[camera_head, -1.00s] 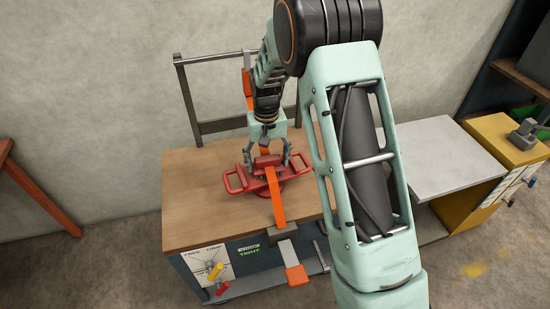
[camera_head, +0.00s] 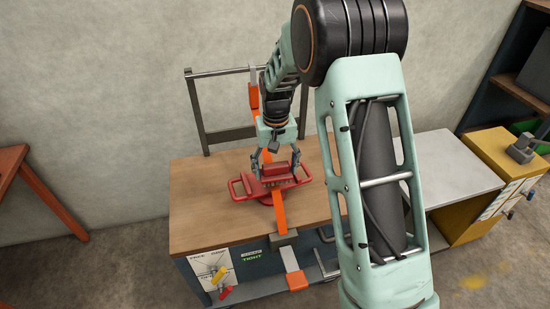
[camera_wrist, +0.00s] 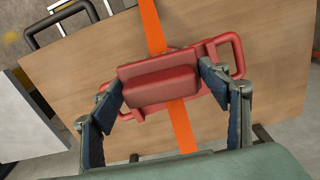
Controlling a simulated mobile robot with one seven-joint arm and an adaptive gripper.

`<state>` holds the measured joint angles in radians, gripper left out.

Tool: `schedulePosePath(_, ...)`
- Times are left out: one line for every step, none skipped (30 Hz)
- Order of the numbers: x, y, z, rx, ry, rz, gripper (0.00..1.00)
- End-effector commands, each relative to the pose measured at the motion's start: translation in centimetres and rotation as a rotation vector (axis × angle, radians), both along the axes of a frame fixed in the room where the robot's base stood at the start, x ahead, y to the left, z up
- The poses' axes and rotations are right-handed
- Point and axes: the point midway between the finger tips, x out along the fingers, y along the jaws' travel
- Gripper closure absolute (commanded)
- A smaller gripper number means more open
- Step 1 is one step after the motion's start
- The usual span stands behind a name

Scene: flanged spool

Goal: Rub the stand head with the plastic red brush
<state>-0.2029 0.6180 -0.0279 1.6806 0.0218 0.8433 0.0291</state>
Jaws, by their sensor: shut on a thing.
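My gripper (camera_head: 277,163) is shut on the ends of a red block-shaped brush (camera_head: 279,170), with one finger at each end. In the wrist view the brush (camera_wrist: 158,85) lies between the two dark finger pads. A pale fringe shows along its lower edge in the head view. Below it is a wider red piece with a loop handle at each side, apparently the stand head (camera_head: 243,188), on the wooden bench top. The brush covers part of this piece. I cannot tell whether the fringe touches it.
An orange strap (camera_head: 280,215) runs across the bench top (camera_head: 205,215) under the red pieces. A dark metal frame (camera_head: 198,115) rises at the bench's back. A grey-topped unit (camera_head: 455,170) and a yellow cabinet (camera_head: 490,155) stand to the right. The bench top's left side is clear.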

Motion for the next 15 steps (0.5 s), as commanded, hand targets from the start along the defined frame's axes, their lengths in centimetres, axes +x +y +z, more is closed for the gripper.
schedulePosePath(0.0,0.0,0.9,0.0,-0.002,0.0,0.57)
schedulePosePath(0.0,-0.1,1.1,0.0,-0.002,0.0,0.57)
schedulePosePath(0.0,-0.1,1.5,0.0,-0.001,0.0,0.57)
schedulePosePath(0.0,-0.1,1.8,0.0,-0.001,0.0,0.57)
schedulePosePath(0.0,-0.2,2.0,0.0,-0.001,0.0,0.57)
schedulePosePath(0.0,-0.2,2.3,0.0,-0.001,-0.001,0.57)
schedulePosePath(0.0,-0.2,2.5,0.0,-0.001,-0.001,0.57)
schedulePosePath(0.0,-0.2,2.6,0.0,0.0,-0.001,0.57)
schedulePosePath(0.0,-0.2,2.8,0.0,0.0,-0.001,0.57)
schedulePosePath(0.0,-0.3,2.8,0.0,0.0,-0.001,0.57)
schedulePosePath(-0.1,-0.3,2.9,0.0,0.0,-0.001,0.57)
schedulePosePath(-0.1,-0.3,2.9,0.0,0.0,-0.001,0.57)
schedulePosePath(-0.1,-0.3,2.9,0.0,0.0,-0.001,0.57)
schedulePosePath(-0.1,-0.3,2.8,0.0,0.0,-0.001,0.57)
schedulePosePath(-0.1,-0.3,2.8,0.0,0.0,-0.001,0.57)
